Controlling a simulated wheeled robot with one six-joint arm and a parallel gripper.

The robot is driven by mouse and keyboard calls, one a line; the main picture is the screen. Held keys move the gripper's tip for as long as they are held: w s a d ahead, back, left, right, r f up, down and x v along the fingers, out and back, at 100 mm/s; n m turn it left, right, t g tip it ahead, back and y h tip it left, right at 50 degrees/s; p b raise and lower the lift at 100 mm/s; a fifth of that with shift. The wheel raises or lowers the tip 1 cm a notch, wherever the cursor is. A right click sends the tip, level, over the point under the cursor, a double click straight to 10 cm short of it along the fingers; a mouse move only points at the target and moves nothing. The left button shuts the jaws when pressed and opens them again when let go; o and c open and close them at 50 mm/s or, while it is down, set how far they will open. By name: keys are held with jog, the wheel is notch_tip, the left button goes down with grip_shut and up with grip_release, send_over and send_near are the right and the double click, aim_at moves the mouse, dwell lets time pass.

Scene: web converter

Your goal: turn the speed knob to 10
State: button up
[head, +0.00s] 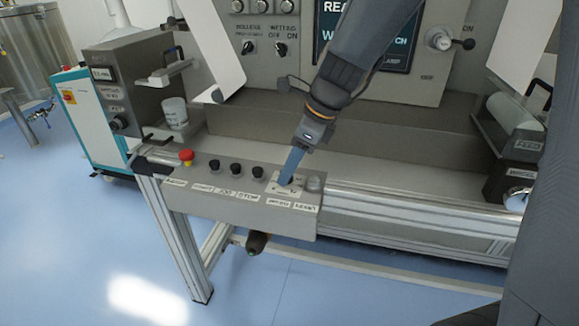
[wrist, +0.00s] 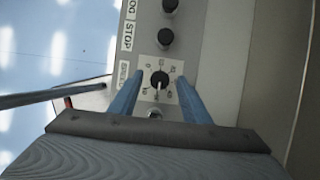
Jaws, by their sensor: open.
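The speed knob (wrist: 159,79) is a black dial with a light pointer line, on a white square scale plate (wrist: 150,68) in the wrist view. The pointer runs toward the bottom of that view; the scale numbers are too small to read. My gripper (wrist: 158,92) is open, with one blue finger on each side of the knob. I cannot tell whether the fingers touch it. In the head view my gripper (head: 291,168) reaches down to the control box (head: 225,195), and its fingers largely hide the knob (head: 286,182).
Black push buttons (head: 236,169) and a red emergency button (head: 186,156) stand left of the knob along the same box. A grey round part (head: 314,184) sits just right of it. A metal rail (head: 400,215) runs along the front edge.

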jog(key=shift+f, duration=0.2)
jog(key=c, duration=1)
jog(key=shift+n, duration=0.3)
